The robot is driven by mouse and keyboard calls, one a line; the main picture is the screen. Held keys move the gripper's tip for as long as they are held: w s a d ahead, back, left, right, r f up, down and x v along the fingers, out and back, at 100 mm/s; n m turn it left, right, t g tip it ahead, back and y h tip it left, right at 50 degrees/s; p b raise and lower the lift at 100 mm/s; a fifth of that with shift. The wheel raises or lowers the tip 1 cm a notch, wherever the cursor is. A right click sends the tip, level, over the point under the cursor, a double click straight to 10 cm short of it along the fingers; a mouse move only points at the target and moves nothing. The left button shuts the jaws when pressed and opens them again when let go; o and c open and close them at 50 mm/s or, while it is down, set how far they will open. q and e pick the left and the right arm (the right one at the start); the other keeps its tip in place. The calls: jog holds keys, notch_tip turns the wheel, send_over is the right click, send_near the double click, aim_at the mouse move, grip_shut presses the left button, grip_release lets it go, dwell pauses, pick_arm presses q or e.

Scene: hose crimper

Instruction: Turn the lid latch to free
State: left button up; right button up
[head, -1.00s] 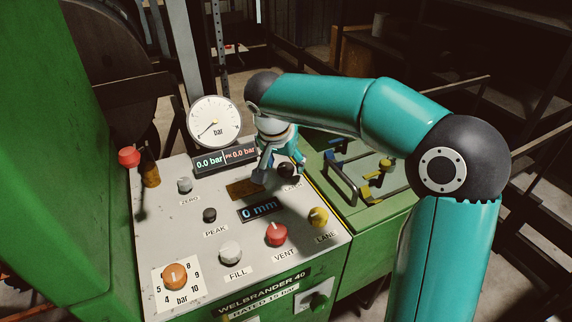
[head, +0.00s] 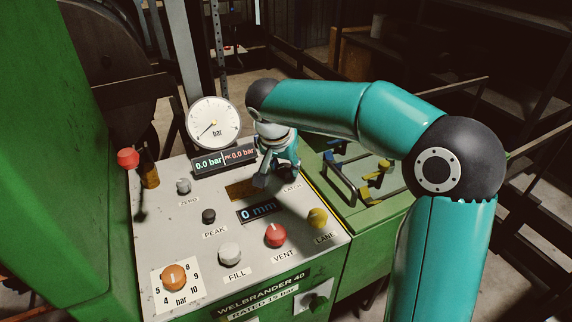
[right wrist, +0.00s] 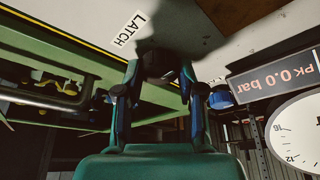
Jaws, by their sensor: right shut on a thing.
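The lid latch is a dark round knob on the grey panel beside the printed LATCH label (head: 292,188). In the right wrist view the dark latch knob (right wrist: 158,60) sits between the two fingertips, in shadow. The right gripper is shut on it. The knob's turned position cannot be made out. My left gripper is not in view.
The grey panel (head: 165,230) carries the peak knob (head: 208,216), fill knob (head: 230,254), red vent knob (head: 276,235) and yellow lane knob (head: 317,217). A pressure gauge (head: 214,123) and a bar display (head: 208,163) stand behind. A green bed with handles (head: 345,188) lies to the right.

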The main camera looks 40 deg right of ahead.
jog(key=n+t+b, duration=0.1)
jog(key=n, duration=0.2)
jog(key=shift+s+y, duration=0.1)
jog(key=shift+y, duration=0.2)
jog(key=n+y, duration=0.1)
jog(key=n, duration=0.2)
jog(key=shift+d+t, duration=0.1)
jog(key=shift+t, duration=0.3)
jog(key=n+y+p, duration=0.1)
jog(key=n, duration=0.2)
jog(key=n+y, duration=0.1)
jog(key=n, duration=0.2)
jog(key=shift+d+n+t+p, duration=0.15)
jog(key=shift+n+t+p, duration=0.15)
jog(key=shift+n+p, duration=0.1)
jog(key=n+y, duration=0.2)
jog(key=n, duration=0.3)
jog(key=shift+p, duration=0.4)
jog(key=o, duration=1.1)
